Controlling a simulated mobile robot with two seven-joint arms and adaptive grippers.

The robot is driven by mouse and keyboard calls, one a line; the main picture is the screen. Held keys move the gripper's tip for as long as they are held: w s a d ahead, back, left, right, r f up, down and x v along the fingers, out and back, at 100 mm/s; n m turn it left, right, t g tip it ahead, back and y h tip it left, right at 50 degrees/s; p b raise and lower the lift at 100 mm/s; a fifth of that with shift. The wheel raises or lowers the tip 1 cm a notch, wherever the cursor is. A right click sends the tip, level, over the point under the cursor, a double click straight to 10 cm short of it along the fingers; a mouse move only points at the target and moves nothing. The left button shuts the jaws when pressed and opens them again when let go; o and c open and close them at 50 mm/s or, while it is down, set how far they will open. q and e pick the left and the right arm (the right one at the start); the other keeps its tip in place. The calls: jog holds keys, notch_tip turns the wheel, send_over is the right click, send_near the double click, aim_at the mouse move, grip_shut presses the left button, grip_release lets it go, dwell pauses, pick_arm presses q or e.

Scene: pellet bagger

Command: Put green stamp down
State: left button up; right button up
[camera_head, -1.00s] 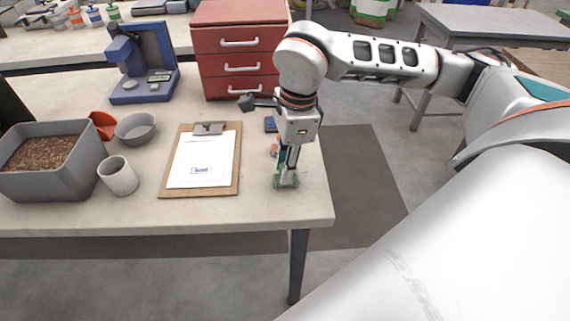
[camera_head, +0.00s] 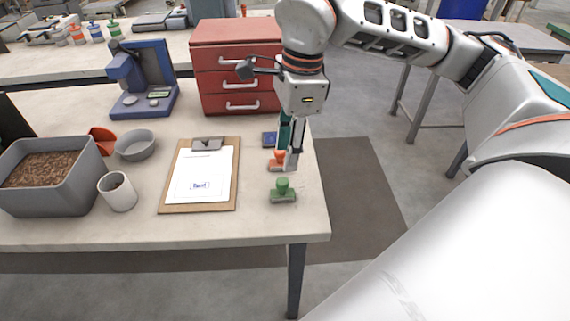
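The green stamp (camera_head: 283,191) stands upright on the table near its right front corner, to the right of the clipboard. Nothing touches it. My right gripper (camera_head: 291,165) is above and behind the green stamp, clear of it. Its fingers point down and look apart, with nothing seen between them. An orange-red stamp (camera_head: 277,160) stands just behind the green one, close to the fingertips and partly covered by them. My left gripper is not in view.
The clipboard (camera_head: 167,207) with a printed sheet lies left of the stamps. A white cup (camera_head: 118,193), a grey bin (camera_head: 83,185) of pellets, a grey bowl (camera_head: 135,146), a blue device (camera_head: 160,75) and red drawers (camera_head: 240,63) stand around.

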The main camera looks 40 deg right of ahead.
notch_tip(320, 180, up, 2)
jog(key=shift+d+r, duration=0.15)
jog(key=shift+r, duration=0.1)
jog(key=shift+s, duration=0.1)
dwell(0.4)
